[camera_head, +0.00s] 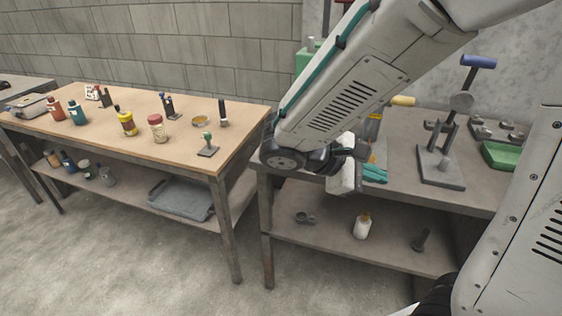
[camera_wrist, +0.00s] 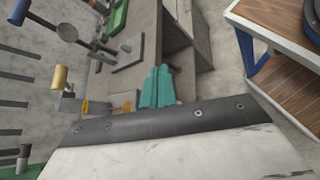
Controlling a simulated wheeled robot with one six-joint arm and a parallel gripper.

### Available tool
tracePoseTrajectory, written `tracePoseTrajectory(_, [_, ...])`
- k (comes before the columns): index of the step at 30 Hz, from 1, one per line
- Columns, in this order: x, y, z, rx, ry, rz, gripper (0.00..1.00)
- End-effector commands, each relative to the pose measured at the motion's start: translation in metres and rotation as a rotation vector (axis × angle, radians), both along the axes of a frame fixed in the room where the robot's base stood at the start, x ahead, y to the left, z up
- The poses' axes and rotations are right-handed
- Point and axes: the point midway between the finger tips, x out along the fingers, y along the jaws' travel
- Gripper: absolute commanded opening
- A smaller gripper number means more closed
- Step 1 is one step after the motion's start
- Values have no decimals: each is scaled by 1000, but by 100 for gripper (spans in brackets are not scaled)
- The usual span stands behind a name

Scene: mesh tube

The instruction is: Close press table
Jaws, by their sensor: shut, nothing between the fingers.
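The grey press table (camera_head: 400,150) stands right of centre, with a small press (camera_head: 447,150) with a blue-ended handle on its top. The table (camera_wrist: 140,45) and the press (camera_wrist: 70,35) also show in the wrist view. My gripper (camera_head: 345,178) is shut and empty, at the table's front left edge near teal gloves (camera_head: 375,173). The gloves (camera_wrist: 157,88) lie near the table edge in the wrist view. My own arm hides part of the table top and its right front. I cannot make out clearly whether a drawer or door stands open.
The lower shelf (camera_head: 335,238) holds a white bottle (camera_head: 362,226) and small metal parts. A green tray (camera_head: 503,155) lies at the right. A wooden-topped table (camera_head: 90,125) with bottles and stamps stands left. The floor (camera_head: 130,260) in front is clear.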

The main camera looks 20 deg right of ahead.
Motion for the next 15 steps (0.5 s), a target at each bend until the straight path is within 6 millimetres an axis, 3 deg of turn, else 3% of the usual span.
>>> tracePoseTrajectory(5, [60, 34, -26, -300, 154, 323, 0])
tracePoseTrajectory(9, [101, 78, -56, -515, 232, 591, 0])
tracePoseTrajectory(15, [133, 147, -107, -745, 288, 927, 0])
